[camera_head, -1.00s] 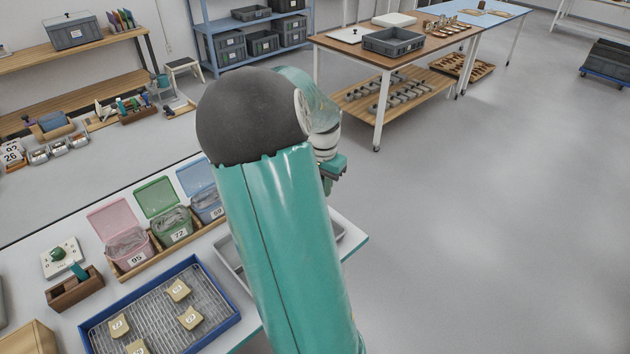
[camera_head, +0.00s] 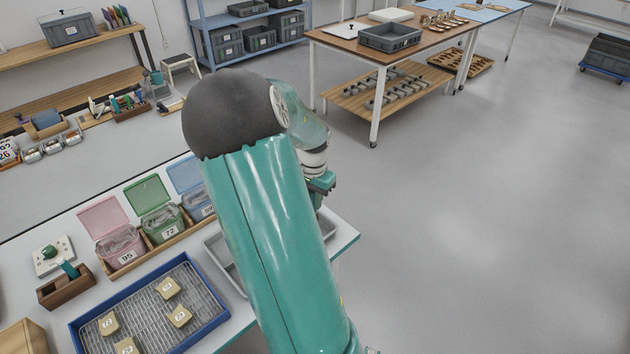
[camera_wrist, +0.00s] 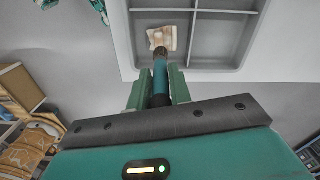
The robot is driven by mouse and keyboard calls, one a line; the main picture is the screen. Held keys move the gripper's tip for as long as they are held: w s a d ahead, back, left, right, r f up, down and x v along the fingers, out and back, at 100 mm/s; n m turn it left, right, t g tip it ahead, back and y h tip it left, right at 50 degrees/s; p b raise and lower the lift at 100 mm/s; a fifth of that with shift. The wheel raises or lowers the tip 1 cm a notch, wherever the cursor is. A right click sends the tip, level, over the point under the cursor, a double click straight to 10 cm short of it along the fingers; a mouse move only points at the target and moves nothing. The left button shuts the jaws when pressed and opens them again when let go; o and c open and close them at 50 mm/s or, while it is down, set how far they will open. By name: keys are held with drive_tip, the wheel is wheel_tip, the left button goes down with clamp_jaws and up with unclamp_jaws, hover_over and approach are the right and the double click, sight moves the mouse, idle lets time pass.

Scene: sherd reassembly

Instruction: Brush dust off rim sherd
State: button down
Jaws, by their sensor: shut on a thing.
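My gripper (camera_wrist: 158,90) is shut on a brush with a teal handle (camera_wrist: 160,78) and a dark tip. In the wrist view the brush tip is over or against the lower part of a pale sherd (camera_wrist: 150,37) with orange-pink patches. I cannot tell whether the bristles touch it. The sherd lies in a compartment of a grey divided tray (camera_wrist: 225,27). In the head view my gripper (camera_head: 322,183) is partly hidden behind my arm, and the sherd and brush do not show. Only parts of the grey tray (camera_head: 226,263) show there.
A blue-rimmed mesh tray (camera_head: 205,325) with several numbered sherds stands at the left. Behind it are lidded bins (camera_head: 117,250) in a wooden rack. A wooden block (camera_head: 66,290) holding a teal item stands left of them.

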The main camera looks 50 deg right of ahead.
drive_tip(key=shift+f, duration=0.85)
drive_tip(key=shift+w+a+f, duration=0.15)
drive_tip(key=shift+a+f, duration=0.05)
drive_tip(key=shift+a, duration=0.75)
drive_tip(key=shift+d, duration=0.95)
